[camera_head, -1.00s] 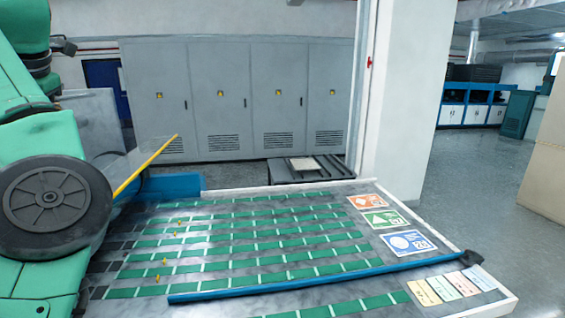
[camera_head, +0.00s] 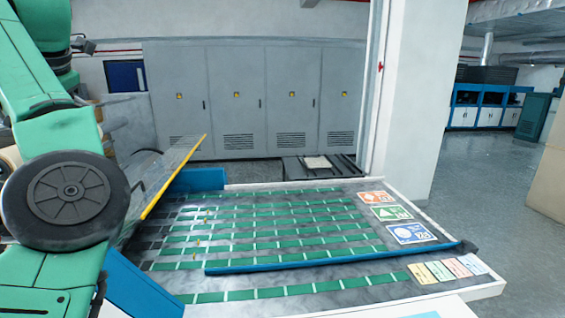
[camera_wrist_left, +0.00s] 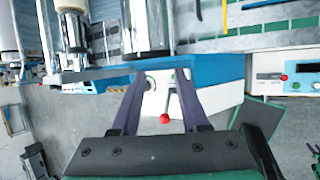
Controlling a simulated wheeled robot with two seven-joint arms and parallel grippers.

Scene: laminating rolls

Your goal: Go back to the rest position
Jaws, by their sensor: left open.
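My left arm, green with a dark round joint cover, comes in from the left in the head view; its gripper is outside that view. Past the fingers are a white and blue machine side (camera_wrist_left: 215,85) and a red knob (camera_wrist_left: 165,119). My right gripper is in neither view.
A table (camera_head: 477,290) with rows of green strips fills the lower middle of the head view. A blue bar (camera_head: 330,259) lies across it. Grey cabinets (camera_head: 240,100) stand behind. Rolls (camera_wrist_left: 75,25) show at the wrist view's upper left. Floor at right is clear.

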